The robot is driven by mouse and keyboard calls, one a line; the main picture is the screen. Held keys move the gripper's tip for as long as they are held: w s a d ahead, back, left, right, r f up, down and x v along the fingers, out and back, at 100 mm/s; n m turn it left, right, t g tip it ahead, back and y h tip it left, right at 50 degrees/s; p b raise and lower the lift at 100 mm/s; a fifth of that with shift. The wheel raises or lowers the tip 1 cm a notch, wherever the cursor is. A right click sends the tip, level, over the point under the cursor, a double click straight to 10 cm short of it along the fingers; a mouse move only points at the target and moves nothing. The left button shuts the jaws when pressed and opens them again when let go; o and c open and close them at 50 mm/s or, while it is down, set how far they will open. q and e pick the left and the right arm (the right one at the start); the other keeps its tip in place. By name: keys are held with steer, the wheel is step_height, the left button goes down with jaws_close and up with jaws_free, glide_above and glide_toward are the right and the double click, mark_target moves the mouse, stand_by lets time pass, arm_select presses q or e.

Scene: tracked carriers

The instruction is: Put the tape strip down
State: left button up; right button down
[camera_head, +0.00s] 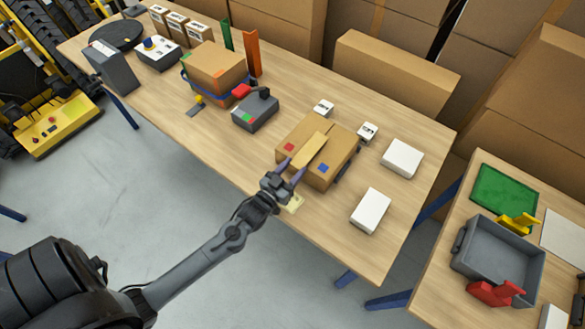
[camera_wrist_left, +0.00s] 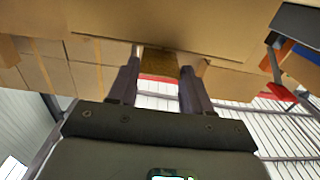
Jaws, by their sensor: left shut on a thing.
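The tape strip (camera_head: 309,153) is a tan band along the middle of the top of a cardboard box (camera_head: 325,179), between a red and a blue square. My left gripper (camera_head: 295,168) is at the box's near edge, its two fingers on either side of the strip's near end. In the left wrist view the gripper (camera_wrist_left: 159,78) is shut on the brown end of the strip (camera_wrist_left: 160,63), with the box (camera_wrist_left: 215,25) close beyond. Whether the whole strip touches the box top, I cannot tell. My right gripper is not in view.
White boxes (camera_head: 370,210) stand to the right, a grey device (camera_head: 255,111) and a blue-strapped carton (camera_head: 215,70) to the left. A side table holds a grey tray (camera_head: 500,258).

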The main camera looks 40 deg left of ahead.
arm_select(q)
steer(key=shift+f, duration=0.35)
steer(key=o, duration=1)
steer(key=shift+r, duration=0.15)
steer(key=s+d+m+g, duration=0.1)
steer(key=s+d+g, duration=0.2)
steer(key=s, duration=0.4)
steer(key=s+d+r+m+g+h, duration=0.1)
steer(key=s+d+g, duration=0.2)
steer(key=s+g, duration=0.3)
steer(key=s+d+r+m+g, duration=0.1)
steer(key=s+d+g, duration=0.2)
steer(key=s, duration=0.6)
steer(key=shift+s+d+r+g+h+p, duration=0.15)
steer(key=shift+s+d+g+h+p, duration=0.05)
steer(key=shift+g, duration=0.4)
steer(key=shift+s+d+r+g+h+p, duration=0.1)
steer(key=shift+s+d+g+h+p, duration=0.1)
steer(key=shift+g, duration=0.4)
